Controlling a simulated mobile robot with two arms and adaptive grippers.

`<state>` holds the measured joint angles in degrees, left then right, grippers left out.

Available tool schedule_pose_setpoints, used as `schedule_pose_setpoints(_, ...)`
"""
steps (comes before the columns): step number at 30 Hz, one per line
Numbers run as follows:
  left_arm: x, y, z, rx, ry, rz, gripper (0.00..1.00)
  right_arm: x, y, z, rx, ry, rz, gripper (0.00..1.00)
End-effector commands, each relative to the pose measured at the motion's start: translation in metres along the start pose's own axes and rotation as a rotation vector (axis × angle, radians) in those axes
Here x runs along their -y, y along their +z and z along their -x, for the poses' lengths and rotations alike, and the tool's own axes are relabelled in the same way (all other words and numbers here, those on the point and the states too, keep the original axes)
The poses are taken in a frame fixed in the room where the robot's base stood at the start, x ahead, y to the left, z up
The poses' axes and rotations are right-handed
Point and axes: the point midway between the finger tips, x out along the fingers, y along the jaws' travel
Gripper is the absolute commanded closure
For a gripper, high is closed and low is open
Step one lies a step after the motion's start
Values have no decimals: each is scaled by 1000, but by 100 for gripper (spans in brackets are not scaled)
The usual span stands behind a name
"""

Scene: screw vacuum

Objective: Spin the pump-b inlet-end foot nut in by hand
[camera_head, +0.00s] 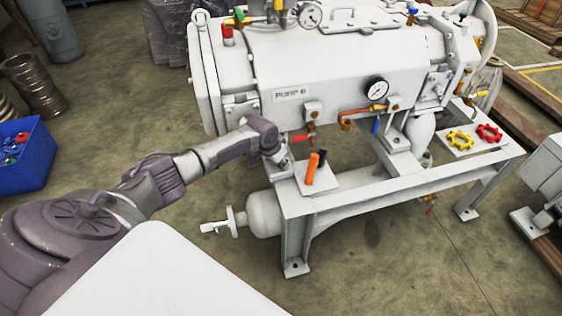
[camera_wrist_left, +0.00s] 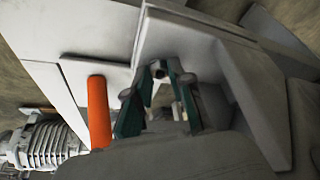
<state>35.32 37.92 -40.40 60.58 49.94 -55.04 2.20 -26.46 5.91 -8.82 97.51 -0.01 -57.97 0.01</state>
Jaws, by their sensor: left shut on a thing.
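The white pump (camera_head: 340,75) labelled "PUMP B" sits on a grey steel frame (camera_head: 296,232). My left gripper (camera_head: 280,159) reaches the foot at the pump's left end, above the frame's left corner. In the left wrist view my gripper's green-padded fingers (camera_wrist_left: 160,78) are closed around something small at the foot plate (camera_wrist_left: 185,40). I take this to be the foot nut; it is mostly hidden between the fingers, so its seating cannot be seen. In the head view the nut is hidden by the gripper. My right gripper is not in view.
An orange-handled tool (camera_head: 312,168) and a black one (camera_head: 322,157) stand on a small plate close beside my left gripper; the orange handle also shows in the left wrist view (camera_wrist_left: 98,112). Red (camera_head: 489,133) and yellow (camera_head: 460,139) handwheels lie right. A blue bin (camera_head: 27,160) stands left.

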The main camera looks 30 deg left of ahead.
Motion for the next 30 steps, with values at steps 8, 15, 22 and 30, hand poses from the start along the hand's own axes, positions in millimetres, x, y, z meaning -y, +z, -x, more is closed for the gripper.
schedule_pose_setpoints(8,1,1,-1,4,43,-101,100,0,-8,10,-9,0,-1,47)
schedule_pose_setpoints(15,1,1,0,4,54,-131,100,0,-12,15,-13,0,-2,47)
schedule_pose_setpoints(22,1,1,0,4,55,-133,100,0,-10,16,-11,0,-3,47)
schedule_pose_setpoints(30,1,1,0,3,55,-132,53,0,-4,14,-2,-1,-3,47)
